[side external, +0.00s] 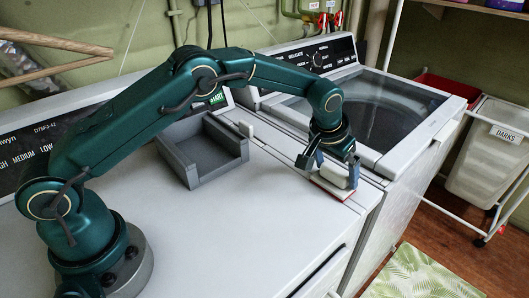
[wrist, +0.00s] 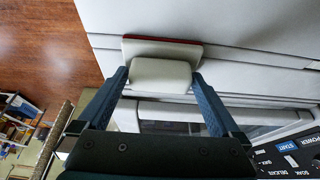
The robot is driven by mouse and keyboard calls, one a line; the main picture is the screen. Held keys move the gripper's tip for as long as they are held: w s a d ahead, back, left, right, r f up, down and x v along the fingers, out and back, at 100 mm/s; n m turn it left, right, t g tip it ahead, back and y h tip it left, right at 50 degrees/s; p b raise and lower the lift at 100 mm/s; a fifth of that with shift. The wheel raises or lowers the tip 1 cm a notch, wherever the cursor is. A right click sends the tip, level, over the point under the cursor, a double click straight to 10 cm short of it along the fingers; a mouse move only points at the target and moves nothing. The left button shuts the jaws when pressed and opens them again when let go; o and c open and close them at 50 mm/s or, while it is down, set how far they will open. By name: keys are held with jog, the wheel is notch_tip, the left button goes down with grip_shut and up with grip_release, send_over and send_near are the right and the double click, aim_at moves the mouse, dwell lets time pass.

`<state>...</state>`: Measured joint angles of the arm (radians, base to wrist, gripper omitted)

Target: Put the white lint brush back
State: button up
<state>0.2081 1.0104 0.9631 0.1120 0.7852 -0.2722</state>
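The white lint brush (side external: 334,175) lies near the right front of the white machine top, by the seam between the two machines. It has a block-like white grip and a flat head with a red underside. In the wrist view the brush (wrist: 161,75) shows its grip between the fingers and a red edge beyond. My gripper (side external: 328,166) points down with one finger on each side of the grip. The fingers look spread slightly wider than the grip; contact is hard to tell. A grey open-fronted tray (side external: 185,171) stands empty left of the gripper.
A small white piece (side external: 246,129) stands behind the tray's right side. The top-loading washer (side external: 385,105) is right of the brush. A hamper marked DARKS (side external: 487,150) stands beyond it. The machine top before the tray is clear.

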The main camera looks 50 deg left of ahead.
jog(key=shift+r, duration=0.1)
jog(key=v, duration=1.2)
jog(key=s+a+r, duration=0.5)
jog(key=s+r, duration=0.1)
jog(key=s, duration=0.4)
jog(key=s+a+f, duration=0.1)
jog(key=s, duration=0.6)
jog(key=s+a+f+t, duration=0.1)
jog(key=s+a+f, duration=0.1)
jog(key=s, duration=0.6)
jog(key=shift+f, duration=0.25)
